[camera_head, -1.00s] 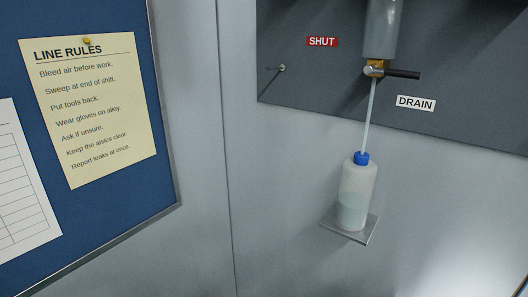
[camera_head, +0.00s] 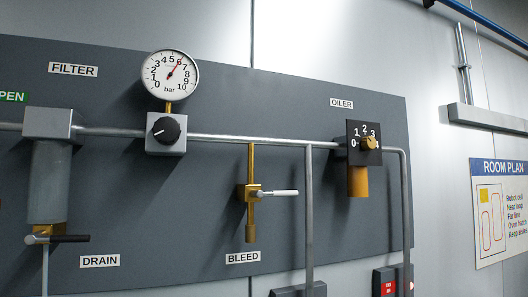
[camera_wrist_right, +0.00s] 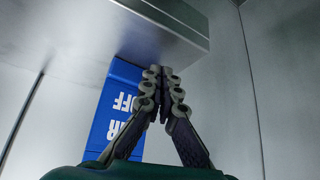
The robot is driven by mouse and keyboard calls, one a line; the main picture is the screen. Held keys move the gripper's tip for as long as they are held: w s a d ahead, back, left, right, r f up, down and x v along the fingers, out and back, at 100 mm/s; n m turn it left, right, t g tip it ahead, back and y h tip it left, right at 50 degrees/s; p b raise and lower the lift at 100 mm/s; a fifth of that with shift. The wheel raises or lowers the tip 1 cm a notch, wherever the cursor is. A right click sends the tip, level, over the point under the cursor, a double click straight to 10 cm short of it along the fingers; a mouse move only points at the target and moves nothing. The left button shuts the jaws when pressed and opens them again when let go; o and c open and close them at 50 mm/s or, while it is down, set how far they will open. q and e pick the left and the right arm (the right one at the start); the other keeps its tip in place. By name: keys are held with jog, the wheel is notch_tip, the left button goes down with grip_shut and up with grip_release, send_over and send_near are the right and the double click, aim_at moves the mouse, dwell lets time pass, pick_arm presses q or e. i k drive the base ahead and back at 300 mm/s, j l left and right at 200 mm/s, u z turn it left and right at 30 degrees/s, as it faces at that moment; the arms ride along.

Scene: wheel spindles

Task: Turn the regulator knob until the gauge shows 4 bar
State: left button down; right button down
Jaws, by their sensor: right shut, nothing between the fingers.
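The round pressure gauge (camera_head: 169,75) is at the upper left in the head view. It has a white dial marked 0 to 10 bar, and its red needle points up and right, close to the 6. The black regulator knob (camera_head: 166,129) sits on a grey block just below it, with a white mark pointing to the left. No gripper is near the knob in the head view. My right gripper (camera_wrist_right: 161,76) shows in the wrist view, shut and empty, in front of a blue sign. My left gripper is in neither view.
A horizontal pipe (camera_head: 245,139) crosses the dark panel. The filter (camera_head: 49,175) with a black drain lever is on the left, and the bleed valve (camera_head: 251,193) and oiler (camera_head: 358,180) are on the right. In the wrist view a grey metal box (camera_wrist_right: 155,30) is close beyond the fingers.

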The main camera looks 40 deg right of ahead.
aim_at(166, 130)
jog(key=z, duration=1.05)
jog(key=j+z, duration=0.1)
jog(key=k+j, duration=0.05)
